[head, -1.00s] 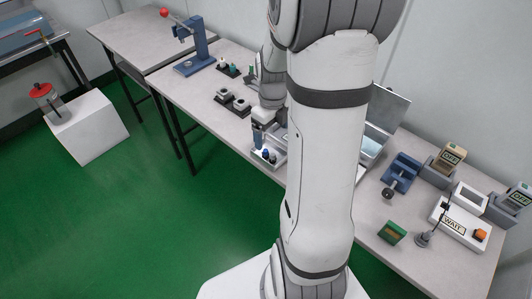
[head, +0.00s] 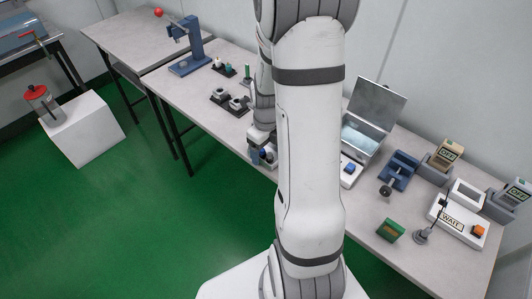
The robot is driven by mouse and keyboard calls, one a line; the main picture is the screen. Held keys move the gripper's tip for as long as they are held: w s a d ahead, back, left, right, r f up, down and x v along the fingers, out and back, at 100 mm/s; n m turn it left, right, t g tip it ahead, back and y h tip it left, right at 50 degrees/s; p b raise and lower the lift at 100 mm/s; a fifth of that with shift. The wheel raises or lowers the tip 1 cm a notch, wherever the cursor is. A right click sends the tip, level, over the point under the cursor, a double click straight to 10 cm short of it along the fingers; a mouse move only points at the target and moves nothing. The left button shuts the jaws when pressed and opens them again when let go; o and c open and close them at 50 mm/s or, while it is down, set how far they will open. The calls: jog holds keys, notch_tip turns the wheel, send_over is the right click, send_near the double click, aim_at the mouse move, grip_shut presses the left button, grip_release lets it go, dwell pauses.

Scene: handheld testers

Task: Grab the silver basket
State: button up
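A silver box with a raised lid (head: 376,105) stands at the back of the long table, right of my arm. Its pale interior (head: 362,135) is partly visible. I cannot make out a separate silver basket; one may be inside this box or hidden behind my arm. My gripper (head: 262,158) points down over the table's front part, left of my large arm link and well left of the silver box. It is small and partly covered, with blue parts around its tips, so I cannot tell whether it is open or holds anything.
A white device with a blue knob (head: 348,170) sits beside my arm link. Blue fixtures (head: 400,170), a green block (head: 390,230) and a WAIT tester (head: 458,222) stand at right. Black holders (head: 230,101) and a blue stand (head: 190,48) are at left.

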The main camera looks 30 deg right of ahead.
jog(key=c, duration=0.8)
jog(key=shift+r, duration=0.1)
